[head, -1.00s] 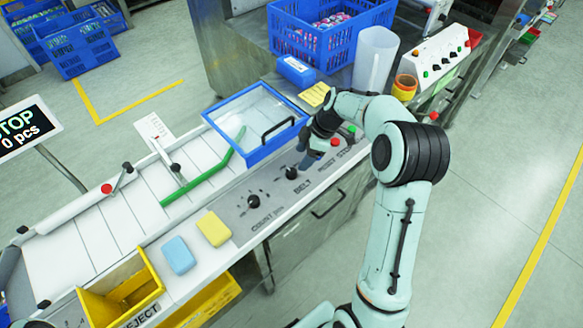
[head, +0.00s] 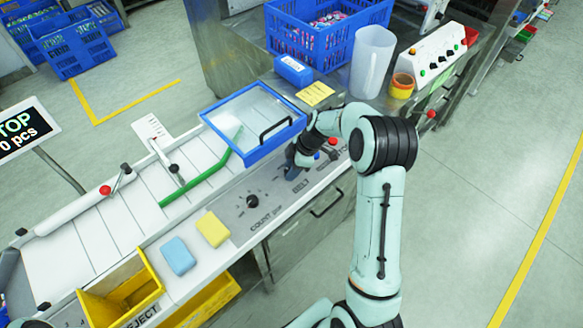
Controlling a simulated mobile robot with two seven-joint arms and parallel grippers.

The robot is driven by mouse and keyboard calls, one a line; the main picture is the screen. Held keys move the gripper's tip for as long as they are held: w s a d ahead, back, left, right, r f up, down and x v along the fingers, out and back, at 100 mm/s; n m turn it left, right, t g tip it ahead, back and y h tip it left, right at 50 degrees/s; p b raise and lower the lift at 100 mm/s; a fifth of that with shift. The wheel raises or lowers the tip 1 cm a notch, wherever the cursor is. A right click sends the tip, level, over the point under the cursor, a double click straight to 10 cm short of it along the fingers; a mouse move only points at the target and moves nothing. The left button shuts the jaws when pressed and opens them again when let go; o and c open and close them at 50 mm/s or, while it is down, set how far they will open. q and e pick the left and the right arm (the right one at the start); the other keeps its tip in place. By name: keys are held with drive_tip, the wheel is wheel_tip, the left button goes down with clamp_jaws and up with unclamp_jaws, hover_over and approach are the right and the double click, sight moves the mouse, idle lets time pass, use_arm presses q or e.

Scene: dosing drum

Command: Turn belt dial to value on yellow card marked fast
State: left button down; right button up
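My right gripper (head: 291,173) points down at the control panel, its dark fingers over the spot of the belt dial, just above the BELT label (head: 301,185). The fingers cover the dial, so I cannot tell its setting, whether they touch it, or whether they are open or shut. A yellow card (head: 315,94) lies on the surface behind my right wrist; its writing is too small to read. The black count dial (head: 253,201) stands to the left of the gripper, uncovered. My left gripper is not in view.
A clear-lidded, blue-framed cover (head: 222,112) with a black handle is close behind the gripper. A red button (head: 333,141) sits just right of it. Yellow (head: 213,229) and blue (head: 178,255) blocks lie at the panel's left, near a yellow reject bin (head: 150,284).

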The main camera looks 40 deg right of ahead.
drive_tip(key=shift+s+a+f+m+t+h+b, duration=0.1)
drive_tip(key=shift+m+t+h+b, duration=0.15)
drive_tip(key=shift+m+b, duration=0.7)
drive_tip(key=shift+s+m+t+h+b, duration=0.15)
drive_tip(key=shift+m+t+b, duration=0.2)
drive_tip(key=shift+m+b, duration=0.55)
drive_tip(key=shift+w+m+h+b, duration=0.1)
drive_tip(key=shift+m+h+b, duration=0.25)
drive_tip(key=shift+m, duration=0.5)
drive_tip(key=shift+a+m+t+h, duration=0.1)
drive_tip(key=shift+m+t+h, duration=0.2)
drive_tip(key=shift+m, duration=0.6)
drive_tip(key=shift+r+m+h+p, duration=0.25)
drive_tip(key=shift+m+h+p, duration=0.1)
drive_tip(key=shift+m, duration=0.85)
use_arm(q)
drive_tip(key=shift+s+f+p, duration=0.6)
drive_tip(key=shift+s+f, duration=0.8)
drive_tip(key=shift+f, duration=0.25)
use_arm(e)
drive_tip(key=shift+f+m+h, duration=0.1)
drive_tip(key=shift+m+h, duration=0.4)
drive_tip(key=shift+m, duration=0.7)
drive_tip(key=o, duration=1)
